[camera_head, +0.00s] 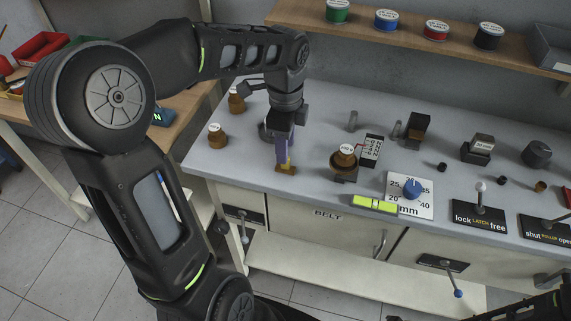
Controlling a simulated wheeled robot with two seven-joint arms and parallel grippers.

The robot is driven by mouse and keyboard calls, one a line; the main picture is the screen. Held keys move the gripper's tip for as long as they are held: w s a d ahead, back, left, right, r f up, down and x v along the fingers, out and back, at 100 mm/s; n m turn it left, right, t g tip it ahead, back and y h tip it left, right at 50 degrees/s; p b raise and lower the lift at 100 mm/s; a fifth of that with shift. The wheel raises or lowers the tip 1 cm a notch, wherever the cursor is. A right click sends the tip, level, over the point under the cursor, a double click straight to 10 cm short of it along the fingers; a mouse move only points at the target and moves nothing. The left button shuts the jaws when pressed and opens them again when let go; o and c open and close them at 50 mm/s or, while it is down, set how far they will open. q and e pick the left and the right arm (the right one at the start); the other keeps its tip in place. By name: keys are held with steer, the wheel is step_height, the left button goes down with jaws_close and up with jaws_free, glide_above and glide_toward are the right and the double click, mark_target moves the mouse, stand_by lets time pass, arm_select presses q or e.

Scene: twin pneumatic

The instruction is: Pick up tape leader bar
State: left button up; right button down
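My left gripper (284,150) points down at the front edge of the grey bench, left of centre.
A brown roll (345,158) on a dark stand is right of the gripper. A yellow-green level (374,204) lies at the front edge by a blue-knobbed dial plate (424,208). Brown jars (217,136) stand left. Lever panels (479,217) stand right. A spool shelf (410,38) runs behind.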

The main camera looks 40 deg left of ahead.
arm_select(q)
step_height(320, 180, down, 5)
steer(key=shift+r+p, duration=0.1)
steer(key=shift+p, duration=0.25)
steer(key=shift+c, duration=0.2)
jaws_close()
stand_by(0.4)
